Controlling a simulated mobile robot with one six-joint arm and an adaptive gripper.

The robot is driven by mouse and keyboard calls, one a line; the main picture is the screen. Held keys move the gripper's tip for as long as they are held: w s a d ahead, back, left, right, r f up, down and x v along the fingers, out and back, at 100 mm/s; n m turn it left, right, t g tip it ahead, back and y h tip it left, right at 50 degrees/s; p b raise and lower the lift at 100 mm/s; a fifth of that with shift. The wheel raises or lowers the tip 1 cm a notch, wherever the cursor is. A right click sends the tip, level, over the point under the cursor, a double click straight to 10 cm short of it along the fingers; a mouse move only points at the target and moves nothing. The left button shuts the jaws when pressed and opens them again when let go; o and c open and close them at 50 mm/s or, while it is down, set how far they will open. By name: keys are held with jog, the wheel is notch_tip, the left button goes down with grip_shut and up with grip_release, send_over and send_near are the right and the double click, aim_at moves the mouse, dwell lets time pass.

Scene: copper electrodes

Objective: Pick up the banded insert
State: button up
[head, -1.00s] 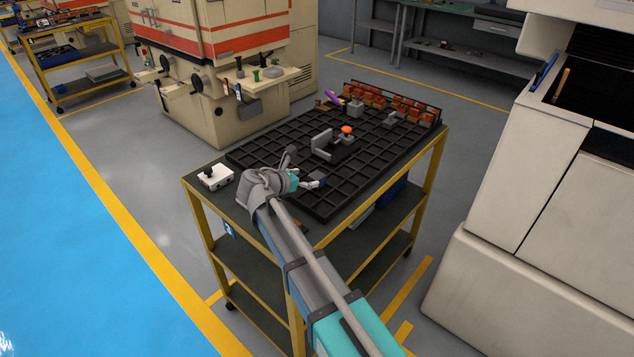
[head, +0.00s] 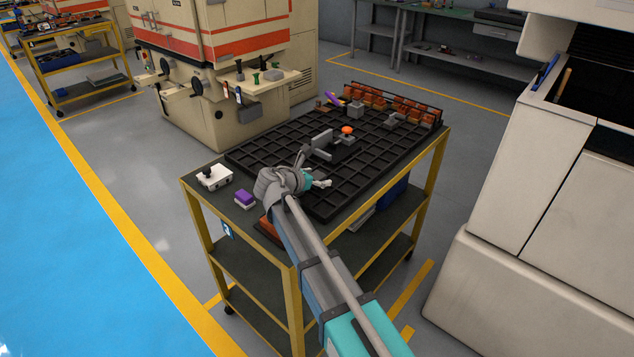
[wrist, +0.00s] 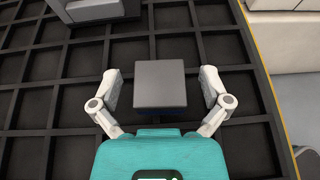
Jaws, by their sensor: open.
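A grey square block (wrist: 160,84), which looks like the banded insert, sits over the dark grid tray (wrist: 30,100) in the wrist view. A thin dark blue strip shows along its near edge; the rest of any band is hidden. My gripper (wrist: 160,90) is open, with one finger to the left of the block and one to the right, and a visible gap on each side. In the head view my gripper (head: 316,172) is over the near part of the tray (head: 262,150), and my wrist hides the block there.
A grey angled fixture (head: 322,142) and an orange-topped part (head: 347,131) stand farther back on the tray. Copper-coloured electrodes (head: 375,99) line the back rack. A white box (head: 213,177) and a purple-topped block (head: 245,197) lie on the cart's left side.

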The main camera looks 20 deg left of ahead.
aim_at(318, 174)
dwell(0.4)
grip_shut()
dwell(0.4)
jog(key=shift+r, duration=0.2)
notch_tip(318, 174, up, 3)
jog(key=p, duration=0.3)
jog(key=shift+f, duration=0.1)
jog(key=s+d+r+p, duration=0.9)
jog(key=s+r+p, duration=0.1)
jog(key=shift+s+d, duration=0.15)
jog(key=shift+s, duration=0.05)
dwell(0.7)
